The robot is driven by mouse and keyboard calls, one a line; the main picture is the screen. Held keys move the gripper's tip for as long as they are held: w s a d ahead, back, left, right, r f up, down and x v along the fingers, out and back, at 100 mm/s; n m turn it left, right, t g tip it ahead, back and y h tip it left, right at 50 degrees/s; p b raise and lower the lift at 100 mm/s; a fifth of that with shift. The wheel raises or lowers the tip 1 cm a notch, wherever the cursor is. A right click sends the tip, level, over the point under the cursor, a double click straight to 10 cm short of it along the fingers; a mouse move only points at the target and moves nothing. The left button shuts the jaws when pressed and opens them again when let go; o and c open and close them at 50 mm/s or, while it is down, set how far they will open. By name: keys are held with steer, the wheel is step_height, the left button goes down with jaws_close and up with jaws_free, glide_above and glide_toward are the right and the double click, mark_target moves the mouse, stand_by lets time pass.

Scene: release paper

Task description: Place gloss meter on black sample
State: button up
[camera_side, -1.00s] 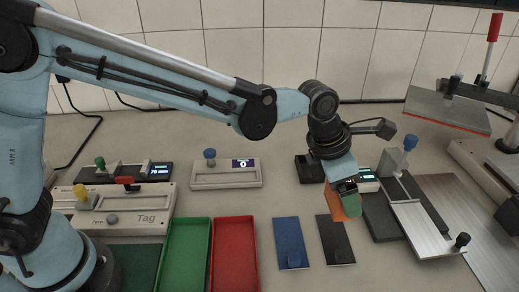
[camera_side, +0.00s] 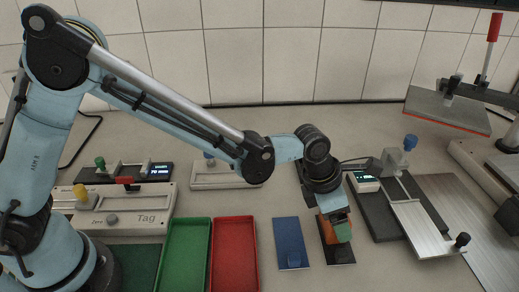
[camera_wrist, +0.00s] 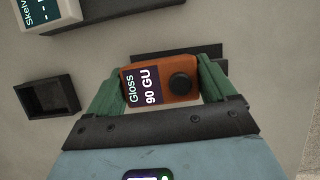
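The orange gloss meter (camera_wrist: 160,88), with a "Gloss 90 GU" display and a round black knob, sits between the green fingers of my gripper (camera_wrist: 160,82) in the wrist view. The fingers press on both its ends. In the side view my gripper (camera_side: 336,230) points down with the gloss meter (camera_side: 326,229) over the far part of the black sample (camera_side: 341,257). The near end of the sample shows; the rest is hidden. In the wrist view a dark strip shows beyond the meter. I cannot tell whether meter and sample touch.
A blue sample (camera_side: 290,240) lies just left of the black one. Red (camera_side: 256,265) and green (camera_side: 164,262) trays stand further left. A device with a display and metal plate (camera_side: 415,222) stands close on the right. A dark open box (camera_wrist: 50,97) shows in the wrist view.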

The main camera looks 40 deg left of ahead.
steer(key=shift+o, duration=1.3)
steer(key=v, duration=1.2)
steer(key=s+a+m+t+y, duration=0.1)
steer(key=s+a+m, duration=0.4)
steer(key=a+m, duration=0.7)
steer(key=s+a+m+t+y, duration=0.2)
steer(key=s+a+m, duration=0.3)
steer(key=a+m, duration=0.7)
steer(key=shift+s+a+r+m+t, duration=0.25)
steer(key=shift+m+t, duration=0.25)
steer(key=shift+m, duration=1)
steer(key=shift+w, duration=0.15)
steer(key=shift+c, duration=0.2)
